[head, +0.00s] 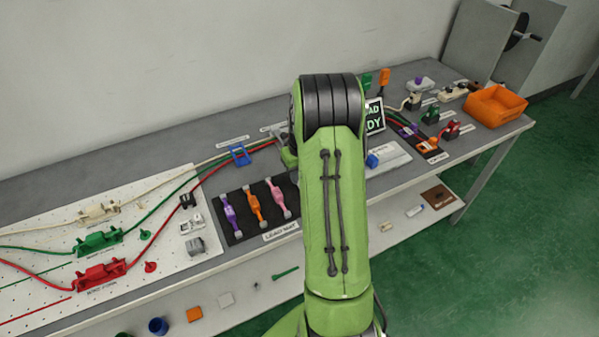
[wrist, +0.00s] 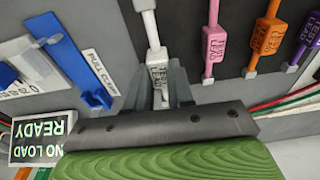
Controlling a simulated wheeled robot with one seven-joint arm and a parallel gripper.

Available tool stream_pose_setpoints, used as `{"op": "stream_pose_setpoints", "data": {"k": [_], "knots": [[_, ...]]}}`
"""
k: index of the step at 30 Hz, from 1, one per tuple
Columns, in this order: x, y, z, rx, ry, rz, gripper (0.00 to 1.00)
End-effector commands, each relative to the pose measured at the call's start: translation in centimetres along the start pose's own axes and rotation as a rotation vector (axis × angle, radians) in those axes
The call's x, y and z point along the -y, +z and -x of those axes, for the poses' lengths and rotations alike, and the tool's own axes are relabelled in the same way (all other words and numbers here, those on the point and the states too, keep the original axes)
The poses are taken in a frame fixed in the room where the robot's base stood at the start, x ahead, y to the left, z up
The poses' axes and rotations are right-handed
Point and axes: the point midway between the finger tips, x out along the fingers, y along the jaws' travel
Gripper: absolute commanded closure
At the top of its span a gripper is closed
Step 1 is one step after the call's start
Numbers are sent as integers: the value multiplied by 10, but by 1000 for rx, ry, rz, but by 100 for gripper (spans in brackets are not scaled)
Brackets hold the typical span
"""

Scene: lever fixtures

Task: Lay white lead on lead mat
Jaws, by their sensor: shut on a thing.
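My gripper (wrist: 160,93) is shut on the white lead (wrist: 158,66), seen in the wrist view. The lead points away from the jaws, with a pale block at its far end. The dark lead mat (head: 242,221) is left of my arm in the head view. A purple lead (head: 230,215), an orange lead (head: 255,205) and a pink lead (head: 277,197) lie on it side by side. The pink lead (wrist: 213,42) is right of the white one in the wrist view. My arm hides the jaws and white lead in the head view. I cannot tell whether the lead touches the mat.
A blue clip (head: 238,155) holds cables behind the mat. A sign reading "NO LOAD READY" (head: 374,118) stands behind my arm. A white pegboard (head: 165,238) with red, green and white fixtures is at left. An orange bin (head: 495,104) sits at the far right.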

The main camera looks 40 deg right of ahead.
Motion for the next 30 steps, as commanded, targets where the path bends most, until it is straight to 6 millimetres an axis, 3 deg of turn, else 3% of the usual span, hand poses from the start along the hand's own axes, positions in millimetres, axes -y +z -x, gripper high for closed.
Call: {"op": "stream_pose_setpoints", "data": {"k": [30], "knots": [[0,2,-18,0,0,0,100]]}}
